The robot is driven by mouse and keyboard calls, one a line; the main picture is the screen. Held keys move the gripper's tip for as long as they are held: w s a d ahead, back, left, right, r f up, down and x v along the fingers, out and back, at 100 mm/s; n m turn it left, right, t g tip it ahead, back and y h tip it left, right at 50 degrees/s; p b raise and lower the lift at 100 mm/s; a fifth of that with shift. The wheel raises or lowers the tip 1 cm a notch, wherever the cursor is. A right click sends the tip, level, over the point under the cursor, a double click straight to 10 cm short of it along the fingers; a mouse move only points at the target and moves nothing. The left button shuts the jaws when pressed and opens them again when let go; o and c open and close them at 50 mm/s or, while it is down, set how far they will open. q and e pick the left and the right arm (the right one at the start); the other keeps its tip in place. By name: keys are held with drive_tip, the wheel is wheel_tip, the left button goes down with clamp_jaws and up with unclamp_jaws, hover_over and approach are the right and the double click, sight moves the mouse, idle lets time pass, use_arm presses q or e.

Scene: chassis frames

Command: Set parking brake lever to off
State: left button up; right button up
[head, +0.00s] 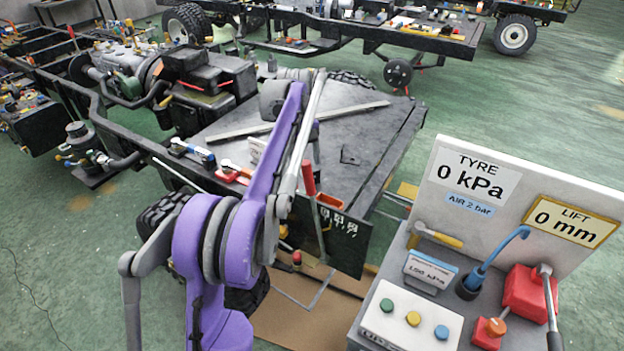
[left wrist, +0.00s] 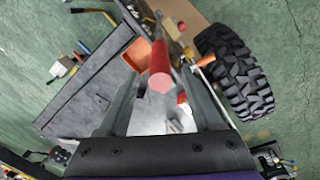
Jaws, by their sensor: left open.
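A lever with a red cylindrical grip (head: 309,178) stands up at the near edge of the dark chassis deck, by a dark side plate; I take it for the parking brake lever. In the left wrist view its red grip (left wrist: 160,68) points toward the camera, between the two grey fingers. My left gripper (left wrist: 163,84) is open, its fingers apart on either side of the grip, with no clear contact. In the head view my purple arm link covers most of that gripper. My right gripper is not in view. The lever's base is partly hidden.
A treaded black wheel (left wrist: 235,72) lies close beside the lever. The deck (head: 375,140) carries a long bar and small tools. A grey console (head: 395,290) with buttons, a red box and a TYRE/LIFT panel (head: 520,190) stands at right. Green floor (head: 540,110) is open beyond it.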

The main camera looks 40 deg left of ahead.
sight(308, 178)
use_arm(q)
drive_tip(key=f, duration=0.7)
drive_tip(key=shift+w+d+f, duration=0.15)
drive_tip(key=shift+w, duration=0.15)
clamp_jaws()
idle(1.0)
